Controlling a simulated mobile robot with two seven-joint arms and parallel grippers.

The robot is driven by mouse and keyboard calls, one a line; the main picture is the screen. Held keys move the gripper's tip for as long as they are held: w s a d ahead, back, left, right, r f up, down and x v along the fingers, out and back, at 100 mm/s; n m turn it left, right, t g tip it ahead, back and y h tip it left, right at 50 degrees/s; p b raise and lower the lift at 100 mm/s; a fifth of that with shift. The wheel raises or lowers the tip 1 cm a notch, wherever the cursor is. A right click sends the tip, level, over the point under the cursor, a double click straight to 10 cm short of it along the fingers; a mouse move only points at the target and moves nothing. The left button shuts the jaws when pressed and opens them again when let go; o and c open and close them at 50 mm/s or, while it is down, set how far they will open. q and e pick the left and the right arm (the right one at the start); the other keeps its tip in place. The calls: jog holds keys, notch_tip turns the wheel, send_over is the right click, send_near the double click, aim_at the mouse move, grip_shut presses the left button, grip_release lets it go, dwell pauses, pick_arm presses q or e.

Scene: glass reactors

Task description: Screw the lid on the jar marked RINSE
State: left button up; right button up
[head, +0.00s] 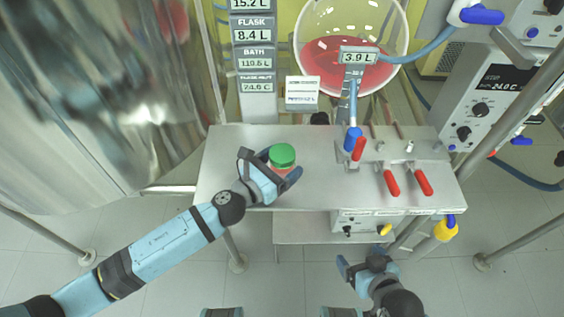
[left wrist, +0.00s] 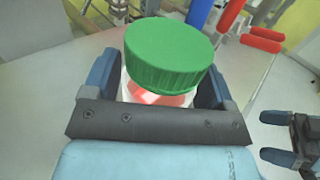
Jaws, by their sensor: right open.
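A jar (left wrist: 158,97) with reddish contents stands near the front edge of the steel bench, seen in the left wrist view; its marking cannot be read. A green ribbed lid (head: 282,155) sits on top of it; in the left wrist view the lid (left wrist: 172,52) looks slightly tilted and offset to the right. I cannot tell if its thread is engaged. My left gripper (head: 270,172) has one finger on each side of the jar, below the lid, and appears closed on it. My right gripper (head: 362,260) is open and empty, low in front of the bench.
The steel bench (head: 235,145) is clear left of the jar. Behind and right are valves with red handles (head: 391,183) and a blue handle (head: 352,139). A glass vessel with red liquid (head: 345,75) stands behind, a large shiny metal vessel (head: 100,100) at left, a control box (head: 490,100) at right.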

pick_arm(q)
jog(key=shift+o, duration=0.9)
pick_arm(e)
jog(key=shift+w+r, duration=0.15)
pick_arm(q)
jog(key=shift+r, duration=0.1)
jog(key=shift+r, duration=0.2)
jog(key=b+v, duration=0.1)
jog(key=v, duration=1)
jog(key=shift+f, duration=0.1)
jog(key=shift+s+a, duration=0.35)
jog(key=shift+s, duration=0.05)
pick_arm(e)
jog(key=shift+a, duration=0.1)
jog(key=shift+f, duration=0.3)
